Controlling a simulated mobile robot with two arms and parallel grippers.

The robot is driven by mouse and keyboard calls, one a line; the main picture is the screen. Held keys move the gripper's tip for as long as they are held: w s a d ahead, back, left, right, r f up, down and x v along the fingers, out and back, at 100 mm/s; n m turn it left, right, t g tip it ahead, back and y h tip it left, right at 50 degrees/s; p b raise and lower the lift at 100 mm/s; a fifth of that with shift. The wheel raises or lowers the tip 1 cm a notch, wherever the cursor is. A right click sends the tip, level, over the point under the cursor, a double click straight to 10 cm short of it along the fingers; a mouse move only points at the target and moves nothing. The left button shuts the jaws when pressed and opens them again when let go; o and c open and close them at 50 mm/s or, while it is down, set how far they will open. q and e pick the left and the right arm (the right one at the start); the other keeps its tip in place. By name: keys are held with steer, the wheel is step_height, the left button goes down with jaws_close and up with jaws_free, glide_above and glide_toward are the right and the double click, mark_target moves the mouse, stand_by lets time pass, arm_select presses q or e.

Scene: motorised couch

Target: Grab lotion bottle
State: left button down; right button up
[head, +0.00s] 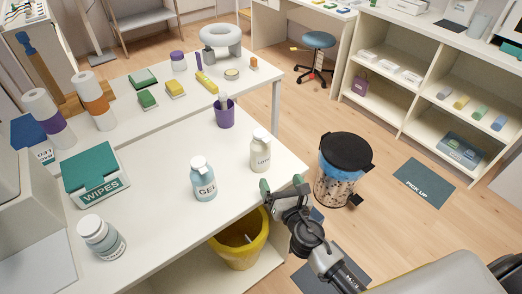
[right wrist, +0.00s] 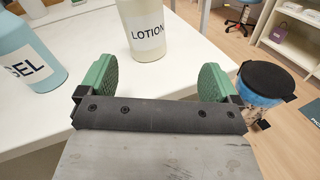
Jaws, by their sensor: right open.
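The lotion bottle (head: 260,151) is cream with a white label and a white cap. It stands upright near the right corner of the white table (head: 158,222). In the right wrist view the lotion bottle (right wrist: 146,32) shows its "LOTION" label, ahead of the gap between my green finger pads. My right gripper (head: 284,189) is open and empty at the table's front edge, just short of the bottle; its fingers also show in the right wrist view (right wrist: 155,80). My left gripper is not in view.
A blue gel bottle (head: 204,180) stands left of the lotion, and a purple cup (head: 225,114) behind it. A teal wipes box (head: 95,172) and another bottle (head: 101,238) are farther left. A yellow bin (head: 240,246) sits below the tabletop; a black-lidded bin (head: 344,165) stands right.

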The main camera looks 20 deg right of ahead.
mark_target(264, 160)
steer(key=a+n, duration=0.1)
steer(key=w+r+n+y, duration=0.1)
steer(key=n, duration=0.1)
steer(key=shift+w+a, duration=0.2)
steer(key=shift+a, duration=0.15)
steer(key=w, duration=0.4)
steer(key=shift+w+a, duration=0.2)
steer(key=shift+w, duration=1.3)
steer(key=shift+w+a, duration=0.15)
steer(key=shift+w, duration=1.35)
steer(key=shift+s, duration=0.1)
steer(key=c, duration=1.1)
